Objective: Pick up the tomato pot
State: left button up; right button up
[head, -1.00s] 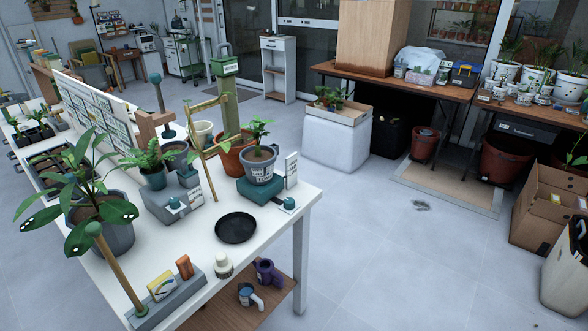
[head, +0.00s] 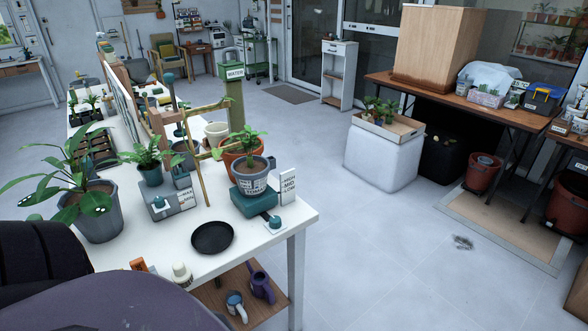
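The tomato pot (head: 253,178) is a grey pot with a white label and a leafy green plant. It stands upright on a teal block (head: 252,202) near the right end of the white table (head: 262,243). The label is partly readable as "TOMATO". An orange pot (head: 231,159) stands behind it, partly hidden. Neither of my grippers shows in the head view. Dark and purple-grey parts, likely of my arm, fill the lower left corner and cover the table's near left part. Nothing touches the tomato pot except the block.
A black saucer (head: 212,237) lies in front of the block, and a white card (head: 288,187) stands to its right. A wooden trellis (head: 203,160) rises left of the pot. A large leafy plant pot (head: 98,218) stands at left.

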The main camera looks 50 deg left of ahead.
aim_at(252, 183)
jog(key=i+l, duration=0.1)
jog(key=i, duration=0.5)
jog(key=i+l+z, duration=0.15)
jog(key=i, duration=0.5)
jog(key=i+u, duration=0.5)
jog(key=u, duration=0.2)
jog(key=i+l+u, duration=0.15)
jog(key=u, duration=0.2)
jog(key=i+u, duration=0.2)
jog(key=u, duration=0.2)
jog(key=i+l+u, duration=0.15)
jog(key=u, duration=0.25)
jog(key=i+l+u, duration=0.15)
jog(key=u, duration=0.25)
jog(key=i+l+u, duration=0.15)
jog(key=u, duration=0.3)
jog(key=i+l+u, duration=0.1)
jog(key=u, duration=0.35)
jog(key=l+u, duration=0.3)
jog(key=u, duration=0.15)
jog(key=i+l+u, duration=0.1)
jog(key=l+u, duration=0.15)
jog(key=u, duration=0.2)
jog(key=l+u, duration=0.25)
jog(key=u, duration=0.2)
